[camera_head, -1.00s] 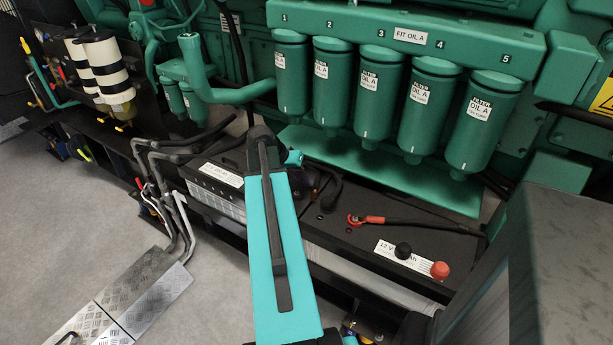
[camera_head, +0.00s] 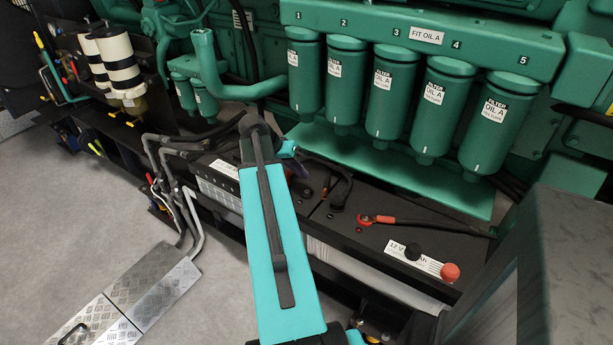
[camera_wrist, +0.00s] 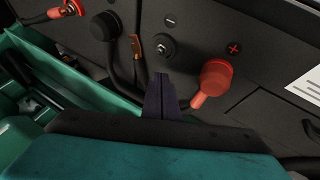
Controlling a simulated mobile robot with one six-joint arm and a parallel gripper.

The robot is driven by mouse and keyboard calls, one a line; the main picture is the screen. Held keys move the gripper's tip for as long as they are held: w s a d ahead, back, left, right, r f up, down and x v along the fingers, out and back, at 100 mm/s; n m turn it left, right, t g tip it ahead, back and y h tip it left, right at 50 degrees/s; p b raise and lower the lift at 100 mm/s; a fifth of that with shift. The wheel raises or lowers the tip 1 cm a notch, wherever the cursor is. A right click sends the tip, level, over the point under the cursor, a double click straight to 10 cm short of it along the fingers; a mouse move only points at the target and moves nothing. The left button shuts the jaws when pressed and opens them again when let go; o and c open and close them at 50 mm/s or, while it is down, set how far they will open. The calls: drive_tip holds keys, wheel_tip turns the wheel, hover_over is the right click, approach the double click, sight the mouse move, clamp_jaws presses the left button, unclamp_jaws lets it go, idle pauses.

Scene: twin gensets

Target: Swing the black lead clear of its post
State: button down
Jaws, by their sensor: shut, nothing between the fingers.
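In the wrist view a black lead with a flat copper lug (camera_wrist: 136,46) stands just left of the minus post (camera_wrist: 162,46). The lug appears apart from the post, with a narrow gap between. The post's stud and nut are bare. My gripper (camera_wrist: 161,78) is shut and empty, its dark fingertips just below the post in the picture. A red boot (camera_wrist: 215,77) covers the plus post to the right.
A black boot (camera_wrist: 103,27) with a curved cable sits left of the lug. A red lead's lug (camera_head: 368,219) lies on the right battery (camera_head: 345,238), near loose black (camera_head: 413,252) and red (camera_head: 450,272) caps. Green oil filters (camera_head: 383,95) hang behind. A grey box (camera_head: 560,240) stands at right.

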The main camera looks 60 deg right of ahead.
drive_tip(key=v, duration=0.7)
drive_tip(key=shift+a+b, duration=0.15)
drive_tip(key=shift+b, duration=0.15)
drive_tip(key=shift+r, duration=0.15)
drive_tip(key=w+a+f+n+t+y, duration=0.1)
drive_tip(key=w+a+f+n, duration=0.2)
drive_tip(key=w+a+f, duration=0.4)
drive_tip(key=w+a+f+n+t, duration=0.1)
drive_tip(key=w+a+f+n, duration=0.3)
drive_tip(key=a, duration=0.5)
drive_tip(key=w+a+f+n+t+y, duration=0.1)
drive_tip(key=w+a+f+n+t, duration=0.1)
drive_tip(key=w+a+f, duration=0.5)
drive_tip(key=a+f+n+y, duration=0.1)
drive_tip(key=a+f+n, duration=0.25)
drive_tip(key=a, duration=0.65)
drive_tip(key=a+f+n+y, duration=0.15)
drive_tip(key=a+f, duration=0.25)
drive_tip(key=a, duration=0.6)
drive_tip(key=a+f+n+y, duration=0.1)
drive_tip(key=a+f+n, duration=0.25)
drive_tip(key=a, duration=0.65)
drive_tip(key=s+f+g, duration=0.2)
drive_tip(key=s+f, duration=0.7)
drive_tip(key=s, duration=0.3)
drive_tip(key=s+f+g, duration=0.2)
drive_tip(key=s+f, duration=0.6)
drive_tip(key=s, duration=0.5)
drive_tip(key=shift+f+g, duration=0.4)
